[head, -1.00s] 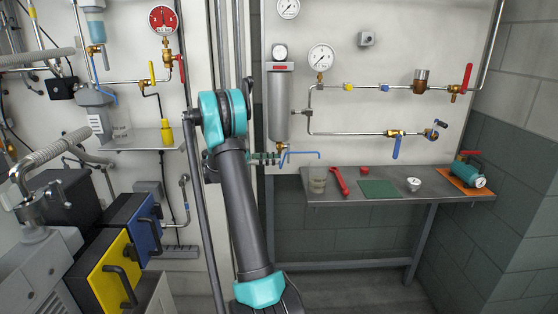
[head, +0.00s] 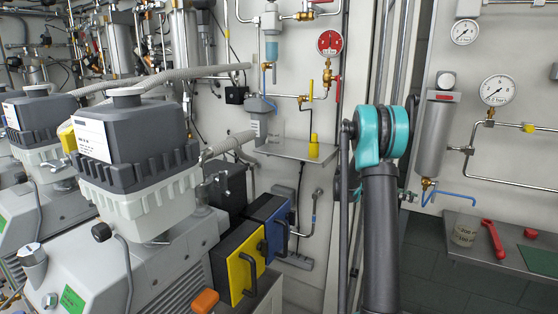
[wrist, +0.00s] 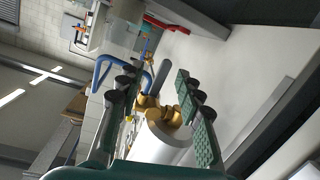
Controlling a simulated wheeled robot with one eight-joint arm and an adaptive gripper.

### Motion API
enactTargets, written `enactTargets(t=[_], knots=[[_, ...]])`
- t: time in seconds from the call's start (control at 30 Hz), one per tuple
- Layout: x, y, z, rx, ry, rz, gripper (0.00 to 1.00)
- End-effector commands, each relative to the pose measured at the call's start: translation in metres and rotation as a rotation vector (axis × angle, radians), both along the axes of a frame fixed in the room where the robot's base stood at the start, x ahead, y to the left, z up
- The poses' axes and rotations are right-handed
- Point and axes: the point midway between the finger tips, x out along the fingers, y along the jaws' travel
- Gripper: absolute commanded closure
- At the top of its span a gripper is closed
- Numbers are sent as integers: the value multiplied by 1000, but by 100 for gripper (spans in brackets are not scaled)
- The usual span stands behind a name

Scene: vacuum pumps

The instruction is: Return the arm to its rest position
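My arm (head: 380,230), dark grey with teal joint covers, stands upright right of centre in the head view. In the wrist view my gripper (wrist: 156,80) has its two green-padded fingers spread apart. No object is clearly clamped between them. A pale cylinder with a brass fitting (wrist: 158,112) shows in the gap between the fingers, with a blue handle (wrist: 117,66) beyond. In the head view, most of my gripper is hidden behind the arm, near the grey wall cylinder (head: 432,140).
A wall shelf (head: 295,150) is left of my arm. A metal bench (head: 465,254) with a beaker and a red wrench is at right. Pumps (head: 130,150) and yellow (head: 238,265) and blue boxes (head: 272,225) fill the left. Pipes and gauges line the wall.

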Motion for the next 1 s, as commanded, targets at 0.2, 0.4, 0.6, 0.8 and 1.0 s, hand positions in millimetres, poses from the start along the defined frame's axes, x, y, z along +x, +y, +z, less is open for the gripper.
enactTargets(t=[0.2, 0.4, 0.6, 0.8, 1.0], knots=[[-39, 32, -19, 346, 157, 214, 64], [-76, 76, -47, 624, 285, 461, 64], [-118, 132, -78, 852, 384, 746, 64], [-163, 196, -110, 1019, 453, 1061, 64], [-208, 261, -137, 1115, 479, 1385, 64]])
